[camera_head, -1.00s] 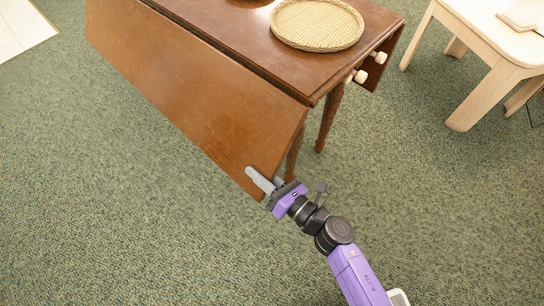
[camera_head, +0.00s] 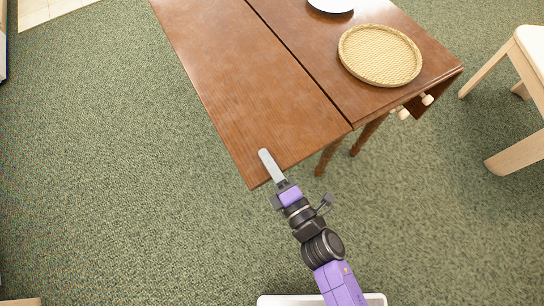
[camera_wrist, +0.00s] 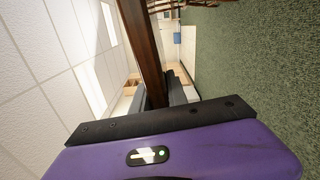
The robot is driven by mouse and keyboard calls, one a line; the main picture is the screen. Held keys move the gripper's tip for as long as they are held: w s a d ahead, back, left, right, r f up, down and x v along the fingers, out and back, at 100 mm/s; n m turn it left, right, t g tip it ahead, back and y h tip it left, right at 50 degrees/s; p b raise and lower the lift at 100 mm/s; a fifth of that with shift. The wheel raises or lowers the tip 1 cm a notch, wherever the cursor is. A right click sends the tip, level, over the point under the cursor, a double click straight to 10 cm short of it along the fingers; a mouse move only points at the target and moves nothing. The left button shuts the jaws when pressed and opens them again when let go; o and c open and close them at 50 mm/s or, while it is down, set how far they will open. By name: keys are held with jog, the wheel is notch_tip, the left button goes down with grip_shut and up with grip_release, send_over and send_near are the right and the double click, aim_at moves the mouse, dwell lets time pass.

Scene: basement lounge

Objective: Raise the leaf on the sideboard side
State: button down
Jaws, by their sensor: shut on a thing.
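The brown wooden drop-leaf table fills the upper middle of the head view. Its near-left leaf (camera_head: 235,85) now lies about level with the fixed top (camera_head: 325,50), with a dark seam between them. My gripper (camera_head: 271,166) is shut on the leaf at its near corner, with one grey finger lying over the top face. In the wrist view the leaf (camera_wrist: 143,45) shows edge-on, running between the two dark fingers (camera_wrist: 157,97). The finger under the leaf is hidden in the head view.
A round woven tray (camera_head: 380,55) and a white plate (camera_head: 331,4) rest on the fixed top. Pale knobs (camera_head: 402,112) stick out at the table's near end. A light wooden stool or table (camera_head: 520,90) stands at the right. Green carpet is clear at the left.

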jog(key=shift+r+m+p, duration=0.8)
jog(key=shift+r+p, duration=0.4)
jog(key=shift+r, duration=0.5)
jog(key=shift+w+r, duration=0.1)
jog(key=c, duration=1.3)
grip_release()
jog(key=shift+s+d, duration=0.3)
jog(key=shift+s, duration=0.2)
jog(key=v, duration=0.6)
jog(key=shift+s+d, duration=0.2)
jog(key=shift+s, duration=0.15)
